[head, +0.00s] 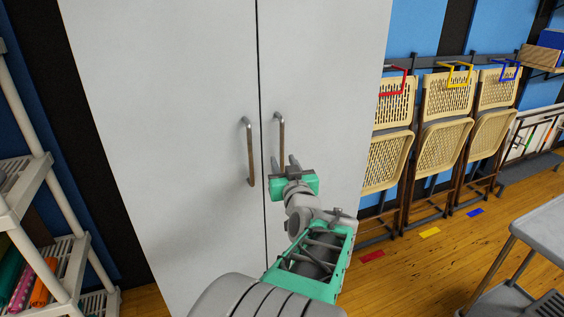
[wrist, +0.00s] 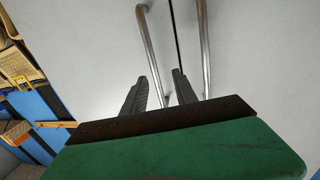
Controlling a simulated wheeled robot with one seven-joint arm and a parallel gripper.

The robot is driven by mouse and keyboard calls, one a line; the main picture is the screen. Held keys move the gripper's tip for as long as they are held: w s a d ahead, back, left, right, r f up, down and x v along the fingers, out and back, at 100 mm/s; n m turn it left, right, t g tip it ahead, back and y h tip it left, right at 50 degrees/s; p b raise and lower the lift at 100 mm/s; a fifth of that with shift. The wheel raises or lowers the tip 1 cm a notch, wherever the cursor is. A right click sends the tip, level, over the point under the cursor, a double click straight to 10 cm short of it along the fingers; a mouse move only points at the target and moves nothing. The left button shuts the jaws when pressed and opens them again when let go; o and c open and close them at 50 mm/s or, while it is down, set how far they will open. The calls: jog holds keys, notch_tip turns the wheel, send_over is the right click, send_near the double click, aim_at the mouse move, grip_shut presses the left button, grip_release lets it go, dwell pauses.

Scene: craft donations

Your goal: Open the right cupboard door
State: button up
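The right cupboard door (head: 335,90) is a plain pale panel, shut level with the left door (head: 170,110) along a thin dark seam. Its upright metal bar handle (head: 281,134) is just right of the seam; its lower part is hidden by my gripper (head: 284,161). In the wrist view, which looks turned over, this handle (wrist: 149,45) is on the left and runs down between the fingers of my gripper (wrist: 158,78). The fingers are apart and open. I cannot tell whether they touch the bar.
The left door's handle (head: 250,152) is close beside the right one. Folded chairs (head: 440,130) hang on the wall to the right. A shelf rack (head: 35,185) stands at the left, and a grey table (head: 545,230) at the lower right. Wooden floor (head: 410,270) shows between.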

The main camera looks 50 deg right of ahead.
aim_at(282, 149)
jog(key=x, duration=0.2)
jog(key=p+x, duration=0.1)
jog(key=x, duration=0.4)
jog(key=shift+s+d+r+p, duration=0.1)
jog(key=shift+d+r+p, duration=0.2)
jog(key=shift+d, duration=0.3)
jog(key=shift+c, duration=0.3)
grip_shut()
dwell(0.4)
